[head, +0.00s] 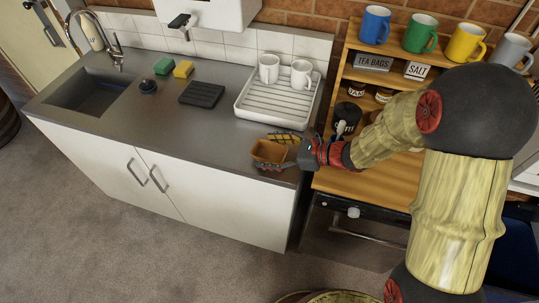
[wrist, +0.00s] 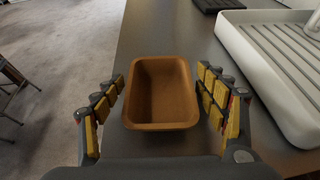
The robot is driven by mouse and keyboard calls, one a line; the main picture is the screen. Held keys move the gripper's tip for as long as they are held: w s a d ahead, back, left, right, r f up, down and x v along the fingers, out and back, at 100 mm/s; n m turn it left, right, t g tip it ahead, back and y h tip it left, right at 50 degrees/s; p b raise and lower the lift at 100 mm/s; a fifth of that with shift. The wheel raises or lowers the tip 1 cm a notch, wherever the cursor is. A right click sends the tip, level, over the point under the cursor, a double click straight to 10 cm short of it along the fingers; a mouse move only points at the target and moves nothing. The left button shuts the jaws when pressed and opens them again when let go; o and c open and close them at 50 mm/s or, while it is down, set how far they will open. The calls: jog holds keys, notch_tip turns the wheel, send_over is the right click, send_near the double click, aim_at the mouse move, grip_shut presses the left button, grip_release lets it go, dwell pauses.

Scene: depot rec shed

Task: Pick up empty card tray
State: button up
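The card tray (head: 268,152) is a small brown open-topped box with rounded corners, on the grey counter near its front right corner. In the wrist view the tray (wrist: 160,125) sits upright and its inside is empty. My gripper (head: 274,151) is low over the counter at the tray. The tray's underside is hidden.
A white drainer (head: 280,99) with two white mugs stands behind the tray, close to the right finger in the wrist view. A black mat (head: 202,94) lies farther left. A wooden shelf (head: 345,88) with mugs and jars stands to the right. The counter's front edge is close.

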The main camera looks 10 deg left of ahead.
jog(key=shift+c, duration=1.3)
jog(key=c, duration=0.7)
jog(key=shift+r, duration=0.1)
